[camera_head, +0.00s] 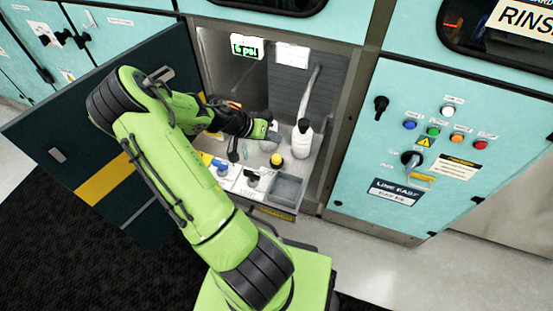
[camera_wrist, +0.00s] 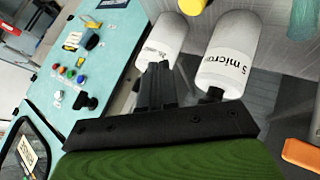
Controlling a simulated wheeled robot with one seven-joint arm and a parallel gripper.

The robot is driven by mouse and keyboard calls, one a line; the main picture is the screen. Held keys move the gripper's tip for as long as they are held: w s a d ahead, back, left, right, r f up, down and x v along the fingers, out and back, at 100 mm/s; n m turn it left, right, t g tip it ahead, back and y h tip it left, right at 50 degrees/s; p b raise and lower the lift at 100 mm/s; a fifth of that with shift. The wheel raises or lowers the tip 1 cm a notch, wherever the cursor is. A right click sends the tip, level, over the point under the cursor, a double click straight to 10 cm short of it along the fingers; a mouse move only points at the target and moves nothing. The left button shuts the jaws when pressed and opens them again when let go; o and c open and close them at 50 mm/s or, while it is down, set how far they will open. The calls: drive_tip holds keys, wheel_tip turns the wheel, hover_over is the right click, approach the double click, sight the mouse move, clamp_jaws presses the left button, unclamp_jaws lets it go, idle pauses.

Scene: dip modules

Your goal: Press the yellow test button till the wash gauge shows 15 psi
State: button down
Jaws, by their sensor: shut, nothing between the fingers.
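A small gauge display (camera_head: 247,47) with green figures hangs at the top of the open cabinet. It appears to read 6 psi, though the digits are small. A yellow round button-like top (camera_head: 276,159) on a dark base stands on the cabinet's tray. My gripper (camera_head: 274,136) is inside the cabinet, above and behind that yellow top and apart from it. In the wrist view my gripper (camera_wrist: 157,72) is shut and empty, pointing towards two white cylinders. A yellow piece (camera_wrist: 190,5) shows at the top edge there; I cannot tell if it is the same button.
White cylinders (camera_head: 302,139) stand close to my gripper; the one labelled "5 micron" (camera_wrist: 228,55) shows in the wrist view. A blue knob (camera_head: 222,170), a black knob (camera_head: 252,178) and a grey bin (camera_head: 288,190) are on the tray. The open door (camera_head: 110,130) stands left.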

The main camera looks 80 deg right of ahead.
sight(274, 158)
wheel_tip(274, 158, down, 6)
drive_tip(key=b, duration=0.4)
drive_tip(key=shift+f, duration=0.1)
idle(1.6)
drive_tip(key=shift+f+b, duration=0.4)
drive_tip(key=shift+b, duration=0.1)
drive_tip(key=shift+f+b, duration=0.65)
idle(0.5)
drive_tip(key=shift+r, duration=0.15)
drive_tip(key=shift+r+p, duration=0.7)
drive_tip(key=shift+r, duration=0.25)
drive_tip(key=shift+r, duration=0.1)
drive_tip(key=shift+r+p, duration=1.75)
drive_tip(key=shift+r, duration=0.75)
drive_tip(key=shift+f, duration=0.1)
